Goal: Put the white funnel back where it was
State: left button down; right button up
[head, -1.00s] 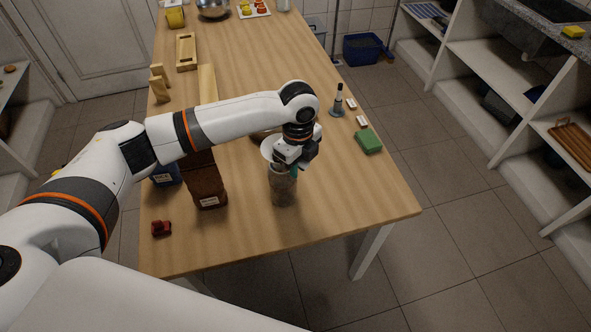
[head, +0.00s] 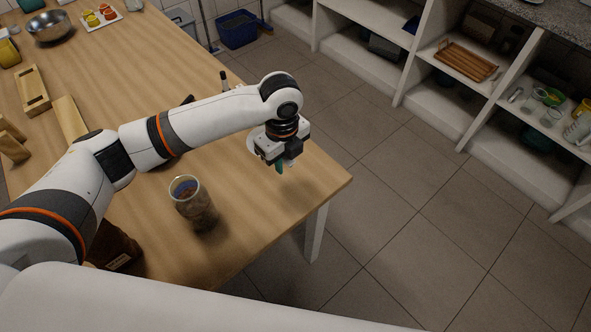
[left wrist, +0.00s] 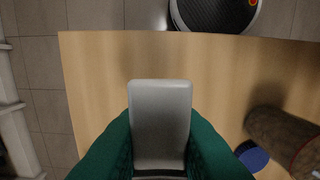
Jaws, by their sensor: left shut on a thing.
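The white funnel shows only as a pale rim (head: 252,144) behind my left gripper in the head view; most of it is hidden. My left gripper (head: 279,166) is shut on it, above the table near its right edge. In the left wrist view a pale grey piece (left wrist: 160,120), seemingly part of the funnel, lies between the green fingers. A glass jar (head: 197,208) with brown contents stands upright on the table, left of the gripper and apart from it. The jar also shows in the left wrist view (left wrist: 283,135). My right gripper is out of view.
The wooden table (head: 160,70) has bare wood around the jar. A brown bag (head: 118,250) is partly hidden by my arm. A blue disc (left wrist: 252,156) lies beside the jar. Wooden pieces (head: 34,92) and a metal bowl (head: 48,27) are farther back. Shelves stand right.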

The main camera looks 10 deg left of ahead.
pick_arm(q)
send_over(288, 193)
notch_tip(288, 193, down, 6)
jog(key=shift+s+r, duration=0.1)
jog(key=shift+r, duration=0.1)
jog(key=shift+f+p, duration=0.3)
jog(key=shift+f, duration=2.05)
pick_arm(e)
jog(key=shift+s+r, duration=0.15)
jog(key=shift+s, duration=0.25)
pick_arm(q)
jog(key=shift+f, duration=0.1)
jog(key=c, duration=1.3)
grip_release()
notch_tip(288, 193, up, 12)
jog(key=shift+r+b, duration=0.15)
jog(key=shift+b, duration=0.25)
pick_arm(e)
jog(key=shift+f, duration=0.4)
